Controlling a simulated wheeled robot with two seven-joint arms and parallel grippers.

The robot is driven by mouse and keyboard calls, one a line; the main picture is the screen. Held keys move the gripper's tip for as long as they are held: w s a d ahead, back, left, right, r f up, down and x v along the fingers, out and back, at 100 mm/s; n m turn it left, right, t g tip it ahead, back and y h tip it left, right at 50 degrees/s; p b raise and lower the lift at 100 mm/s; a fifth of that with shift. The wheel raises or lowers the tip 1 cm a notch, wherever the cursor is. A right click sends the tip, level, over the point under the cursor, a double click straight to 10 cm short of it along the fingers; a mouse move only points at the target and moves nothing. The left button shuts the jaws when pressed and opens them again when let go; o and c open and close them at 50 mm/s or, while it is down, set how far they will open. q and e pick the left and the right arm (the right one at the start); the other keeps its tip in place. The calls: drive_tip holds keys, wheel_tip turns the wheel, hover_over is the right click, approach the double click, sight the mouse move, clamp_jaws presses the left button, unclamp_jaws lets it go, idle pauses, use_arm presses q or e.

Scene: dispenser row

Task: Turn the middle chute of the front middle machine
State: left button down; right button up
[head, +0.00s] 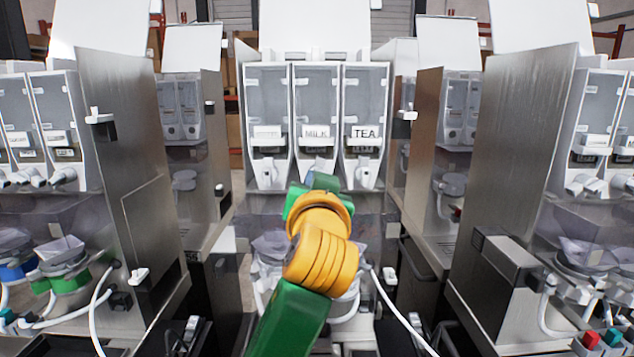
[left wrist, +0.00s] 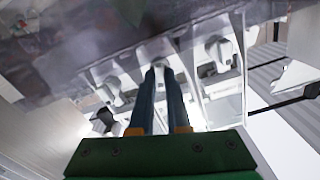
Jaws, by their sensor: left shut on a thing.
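The front middle machine (head: 318,50) faces me in the head view, with three clear canisters side by side. The middle canister (head: 316,95) carries a MILK label and the right one a TEA label. The middle chute (head: 318,166) lies below the MILK label, mostly hidden behind my left gripper (head: 322,181). In the left wrist view the two dark blue fingers of my left gripper (left wrist: 160,72) are close together, shut on the middle chute (left wrist: 157,76). The chute's turn angle is hard to tell. My right gripper is in neither view.
The white left chute (head: 267,174) and right chute (head: 365,175) hang close on either side of the middle one. Similar machines with steel side panels (head: 125,150) and (head: 510,150) stand left and right. Mixing bowls (head: 272,246) and white hoses sit below.

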use_arm(q)
drive_tip(key=shift+f+n, duration=0.15)
drive_tip(key=shift+n, duration=1.25)
drive_tip(key=c, duration=0.9)
unclamp_jaws()
drive_tip(key=s+b, duration=0.3)
drive_tip(key=s, duration=0.4)
